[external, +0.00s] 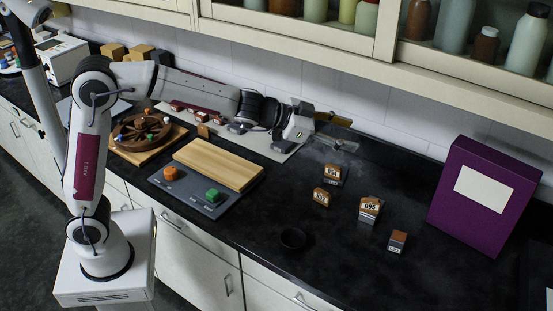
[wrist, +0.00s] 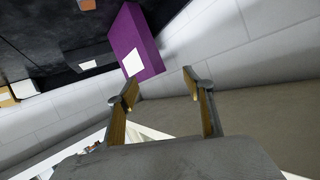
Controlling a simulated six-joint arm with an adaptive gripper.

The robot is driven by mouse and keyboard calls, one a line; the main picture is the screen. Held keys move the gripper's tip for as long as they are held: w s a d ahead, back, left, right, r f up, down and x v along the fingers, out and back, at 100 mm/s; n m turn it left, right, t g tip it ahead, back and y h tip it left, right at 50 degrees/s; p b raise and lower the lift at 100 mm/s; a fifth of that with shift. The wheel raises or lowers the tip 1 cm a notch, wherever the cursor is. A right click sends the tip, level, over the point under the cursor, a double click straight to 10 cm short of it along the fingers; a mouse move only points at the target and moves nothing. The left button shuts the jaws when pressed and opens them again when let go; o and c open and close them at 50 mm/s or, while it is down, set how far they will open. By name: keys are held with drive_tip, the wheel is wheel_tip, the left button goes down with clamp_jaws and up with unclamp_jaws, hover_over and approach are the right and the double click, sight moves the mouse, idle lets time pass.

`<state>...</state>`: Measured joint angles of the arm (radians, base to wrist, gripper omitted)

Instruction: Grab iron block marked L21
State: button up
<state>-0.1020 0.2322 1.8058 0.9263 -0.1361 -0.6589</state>
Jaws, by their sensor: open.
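Several small brown-and-grey blocks with white labels stand on the black counter in the external view. One block (external: 333,174) is at the back, one block (external: 321,197) is just in front of it, a larger block (external: 370,210) is to the right, and one block (external: 397,241) is nearest the front right. The labels are too small to read surely, so I cannot tell which is L21. My gripper (external: 343,132) is open and empty, above the back of the counter, apart from the blocks. In the wrist view, my gripper (wrist: 160,82) has its fingers spread with nothing between them.
A purple box (external: 484,196) stands at the right, also in the wrist view (wrist: 134,38). A black round dish (external: 292,239) lies front-left of the blocks. A grey panel (external: 204,190) with orange and green buttons and a wooden board (external: 219,163) lie left. Shelves overhang the back.

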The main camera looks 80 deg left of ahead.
drive_tip(key=w+d+f+m+g+h, duration=0.1)
drive_tip(key=w+d+f+h, duration=0.3)
drive_tip(key=f, duration=0.5)
drive_tip(key=w+d+f+m+g+h, duration=0.2)
drive_tip(key=w+d+f+m+h, duration=0.2)
drive_tip(key=f, duration=0.5)
drive_tip(key=x, duration=0.2)
drive_tip(key=shift+w+d, duration=0.2)
drive_tip(key=shift+w, duration=0.1)
approach(399, 236)
drive_tip(key=shift+w+d+f, duration=0.35)
drive_tip(key=shift+w+f, duration=0.1)
drive_tip(key=shift+f, duration=0.1)
drive_tip(key=shift+w+d+f, duration=0.35)
drive_tip(key=shift+w+f, duration=0.1)
drive_tip(key=shift+f, duration=0.1)
drive_tip(key=shift+x, duration=0.85)
drive_tip(key=shift+d, duration=0.1)
drive_tip(key=shift+x, duration=2.85)
drive_tip(key=shift+r, duration=0.1)
